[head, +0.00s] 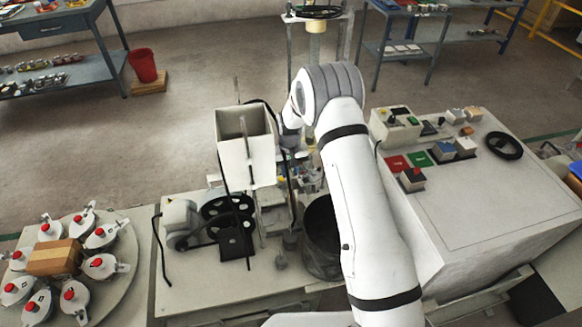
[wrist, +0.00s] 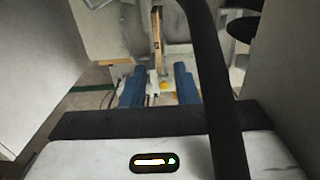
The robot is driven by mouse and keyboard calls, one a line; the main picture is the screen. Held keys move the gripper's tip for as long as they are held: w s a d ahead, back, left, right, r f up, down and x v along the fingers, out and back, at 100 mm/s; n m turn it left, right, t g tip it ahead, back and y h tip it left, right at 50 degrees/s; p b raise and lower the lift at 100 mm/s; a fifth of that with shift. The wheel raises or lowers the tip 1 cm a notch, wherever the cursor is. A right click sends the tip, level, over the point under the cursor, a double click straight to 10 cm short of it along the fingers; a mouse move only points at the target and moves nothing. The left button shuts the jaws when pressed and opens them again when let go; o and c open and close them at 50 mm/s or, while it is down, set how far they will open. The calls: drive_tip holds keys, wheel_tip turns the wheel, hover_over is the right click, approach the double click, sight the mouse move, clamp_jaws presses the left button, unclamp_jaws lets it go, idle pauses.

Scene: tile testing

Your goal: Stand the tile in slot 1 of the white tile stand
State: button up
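My gripper (wrist: 158,88) shows in the wrist view as two blue fingers standing apart, with background visible between them. It looks open and I see nothing clamped in it. In the head view my white arm reaches forward over the middle bench, and its wrist end is beside the pale hopper; the fingers are hidden there. I cannot pick out the tile or the white tile stand with certainty in either view.
A pale open-topped hopper (head: 262,150) stands close left of my wrist. A dark bin (head: 320,236) is beside my arm. A round table (head: 112,292) with several red-knobbed jars stands left. The right bench (head: 482,205) carries small blocks, with clear room in front.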

drive_tip(key=b, duration=0.2)
hover_over(291, 190)
wheel_tip(291, 190, down, 6)
drive_tip(key=shift+f+b, duration=2.05)
drive_tip(key=shift+f, duration=0.6)
drive_tip(key=shift+c, duration=0.6)
clamp_jaws()
drive_tip(key=shift+r, duration=0.15)
